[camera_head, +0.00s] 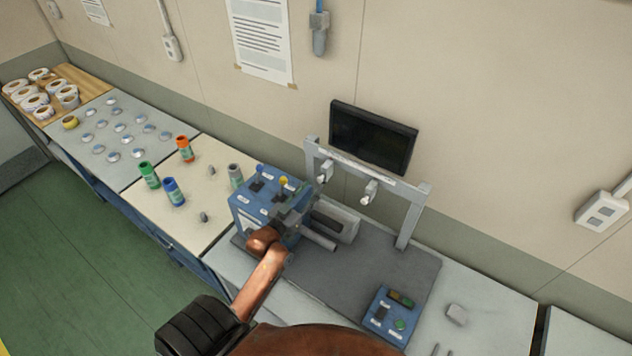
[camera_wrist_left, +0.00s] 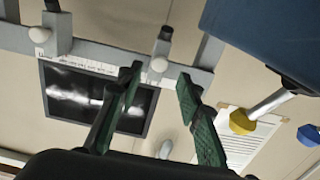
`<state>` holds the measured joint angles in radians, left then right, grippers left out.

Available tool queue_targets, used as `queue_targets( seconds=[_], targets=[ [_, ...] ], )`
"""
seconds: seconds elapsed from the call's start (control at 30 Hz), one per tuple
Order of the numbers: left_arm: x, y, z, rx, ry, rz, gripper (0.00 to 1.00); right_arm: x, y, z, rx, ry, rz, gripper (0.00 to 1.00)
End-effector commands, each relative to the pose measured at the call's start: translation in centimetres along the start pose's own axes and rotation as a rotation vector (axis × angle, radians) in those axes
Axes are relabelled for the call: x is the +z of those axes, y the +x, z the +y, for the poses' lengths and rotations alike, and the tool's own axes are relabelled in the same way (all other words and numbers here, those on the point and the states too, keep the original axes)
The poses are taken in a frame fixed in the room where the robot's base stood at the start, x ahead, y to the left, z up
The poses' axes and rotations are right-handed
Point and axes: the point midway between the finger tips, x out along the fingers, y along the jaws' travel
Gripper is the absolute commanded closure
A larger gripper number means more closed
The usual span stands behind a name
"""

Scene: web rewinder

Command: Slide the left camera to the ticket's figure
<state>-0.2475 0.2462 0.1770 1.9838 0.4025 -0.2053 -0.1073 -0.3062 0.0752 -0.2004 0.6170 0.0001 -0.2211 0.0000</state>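The left camera (camera_head: 325,172) hangs on the grey overhead rail (camera_head: 372,170), near its left post. In the left wrist view, which is turned over, this camera (camera_wrist_left: 163,46) shows its white knob (camera_wrist_left: 158,64) in line with the gap between my fingertips. My left gripper (camera_head: 298,198) is just below and left of it in the head view. In the wrist view its green-padded fingers (camera_wrist_left: 158,76) are apart, with nothing clearly gripped. The right camera (camera_head: 369,193) hangs farther along the rail. The scale strip is too small to read. I cannot identify the ticket. My right gripper is not in view.
A dark monitor (camera_head: 373,138) stands behind the rail. A blue box (camera_head: 250,207) with blue and yellow knobs is close left of my gripper. A blue button box (camera_head: 390,316) sits at the mat's front right. Bottles and rolls stand farther left. The mat's middle is clear.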

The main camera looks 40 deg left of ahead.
Motion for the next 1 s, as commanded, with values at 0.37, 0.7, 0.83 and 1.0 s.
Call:
queue_targets(
  seconds=[0.37,0.7,0.83,1.0],
  targets=[
    [0.0,3.4,-0.1,-0.001,0.000,-0.002,0.67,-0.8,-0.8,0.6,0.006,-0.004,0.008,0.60],
    [0.1,3.4,-0.1,-0.003,0.000,-0.001,0.75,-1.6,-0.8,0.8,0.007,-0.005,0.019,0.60],
    [0.1,3.3,-0.2,-0.003,0.000,-0.001,0.84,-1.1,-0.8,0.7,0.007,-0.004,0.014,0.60],
    [0.1,3.3,-0.2,-0.003,0.000,-0.001,0.96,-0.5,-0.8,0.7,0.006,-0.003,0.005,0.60]
  ],
)
